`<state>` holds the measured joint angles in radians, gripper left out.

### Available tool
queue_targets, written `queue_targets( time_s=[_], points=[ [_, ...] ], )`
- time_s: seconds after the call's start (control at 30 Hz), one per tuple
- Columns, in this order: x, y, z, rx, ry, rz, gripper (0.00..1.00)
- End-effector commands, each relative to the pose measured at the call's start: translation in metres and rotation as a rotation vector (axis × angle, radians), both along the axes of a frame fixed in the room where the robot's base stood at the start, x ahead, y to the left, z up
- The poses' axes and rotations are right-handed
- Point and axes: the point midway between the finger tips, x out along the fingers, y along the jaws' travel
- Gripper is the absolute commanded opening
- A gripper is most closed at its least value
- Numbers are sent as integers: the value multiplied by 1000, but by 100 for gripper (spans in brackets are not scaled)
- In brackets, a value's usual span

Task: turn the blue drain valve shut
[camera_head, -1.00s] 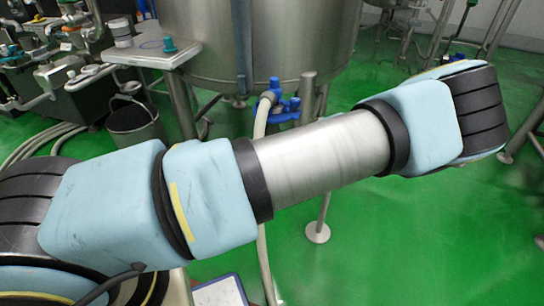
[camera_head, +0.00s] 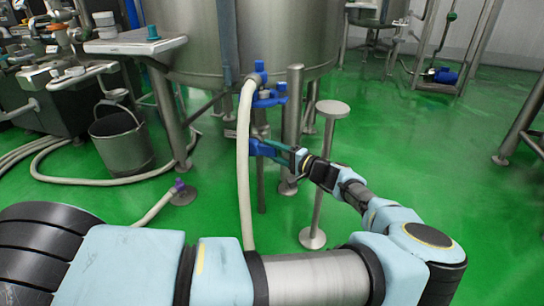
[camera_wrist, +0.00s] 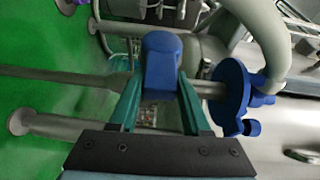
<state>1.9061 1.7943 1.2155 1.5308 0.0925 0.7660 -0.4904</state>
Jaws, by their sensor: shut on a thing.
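The blue drain valve's handle (camera_head: 262,148) is low under the steel tank (camera_head: 290,35), beside a pale hose. My gripper (camera_head: 283,152) reaches it from the right, with its teal fingers at the handle. In the wrist view the blue handle (camera_wrist: 161,62) stands between the two teal fingers of my gripper (camera_wrist: 160,78), and they are shut on it. A metal rod runs right from near the handle to a blue disc-shaped fitting (camera_wrist: 230,92). The handle's exact angle relative to the pipe is hard to tell.
A pale hose (camera_head: 243,160) hangs from a blue fitting (camera_head: 266,98) on the tank. A disc-topped metal post (camera_head: 320,170) stands close to my forearm. A bucket (camera_head: 121,142) and a hose with a purple end (camera_head: 180,187) are at left.

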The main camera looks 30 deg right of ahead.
Motion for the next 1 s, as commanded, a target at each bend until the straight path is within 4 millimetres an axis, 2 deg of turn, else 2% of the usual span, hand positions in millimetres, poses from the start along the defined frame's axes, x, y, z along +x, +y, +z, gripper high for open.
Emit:
queue_targets(
  time_s=[0.03, 0.67, 0.7, 0.93, 1.0],
  points=[
    [0, 1, -5, 13, -11, 3, 0],
    [0, 3, -7, 55, -45, 6, 0],
    [0, 3, -7, 55, -45, 6, 49],
    [0, 2, -6, 53, -45, 4, 75],
    [0, 2, -6, 53, -45, 3, 78]
  ],
)
